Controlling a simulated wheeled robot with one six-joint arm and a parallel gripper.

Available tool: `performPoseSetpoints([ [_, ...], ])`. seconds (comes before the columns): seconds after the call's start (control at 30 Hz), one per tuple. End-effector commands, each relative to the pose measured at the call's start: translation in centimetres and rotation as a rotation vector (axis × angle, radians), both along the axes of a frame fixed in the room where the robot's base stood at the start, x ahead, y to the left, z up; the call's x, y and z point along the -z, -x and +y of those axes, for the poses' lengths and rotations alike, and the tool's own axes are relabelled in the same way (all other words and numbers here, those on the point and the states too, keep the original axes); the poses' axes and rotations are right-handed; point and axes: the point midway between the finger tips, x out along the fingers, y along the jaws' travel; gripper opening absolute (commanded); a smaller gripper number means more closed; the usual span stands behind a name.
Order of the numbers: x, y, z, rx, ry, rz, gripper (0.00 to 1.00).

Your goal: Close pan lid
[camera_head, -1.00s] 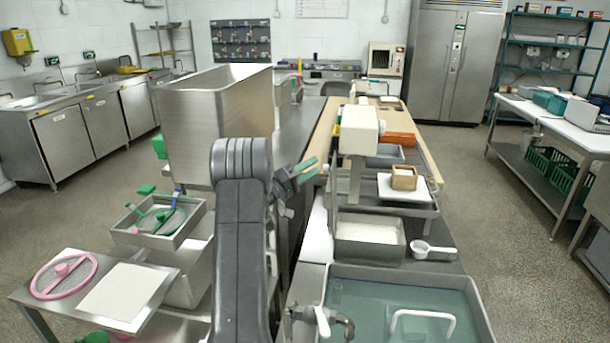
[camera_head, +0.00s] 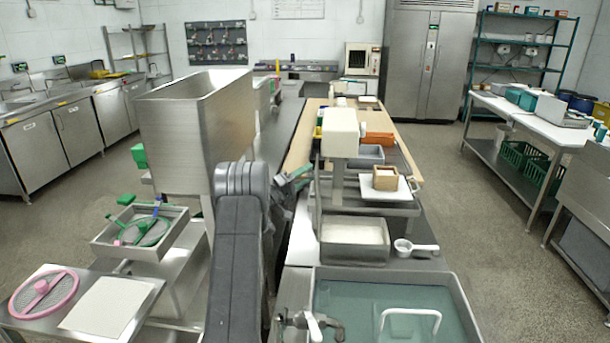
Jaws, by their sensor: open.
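No pan lid can be told for sure. A grey rectangular pan (camera_head: 322,256) with pale contents stands open on the counter, with no cover seen on it. In front of it lies a larger rectangular basin (camera_head: 462,297) with a teal surface and a white bar handle (camera_head: 410,318). My gripper (camera_head: 300,176) shows green fingertips just beyond my dark arm, left of the counter equipment. It is open, and nothing is seen in it. My arm hides part of it.
A tall steel hopper (camera_head: 190,125) stands left of my arm. A cream-headed device (camera_head: 340,132) stands behind the pan. A white-handled scoop (camera_head: 415,248) lies right of the pan. A low table with a pink ring (camera_head: 44,294) is at left. The floor at right is clear.

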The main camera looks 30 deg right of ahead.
Motion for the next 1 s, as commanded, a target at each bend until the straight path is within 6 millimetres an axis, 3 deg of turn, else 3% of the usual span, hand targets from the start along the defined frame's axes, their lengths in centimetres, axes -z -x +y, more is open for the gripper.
performPoseSetpoints([
  [0.17,0.0,0.0,0.0,0.000,0.000,0.000,0.50],
  [0.43,0.0,0.0,0.0,0.000,0.000,-0.001,0.00],
  [0.77,0.0,0.4,-0.5,0.000,-0.023,-0.018,0.00],
  [1.0,0.0,1.8,-2.8,0.000,-0.130,-0.086,0.00],
])
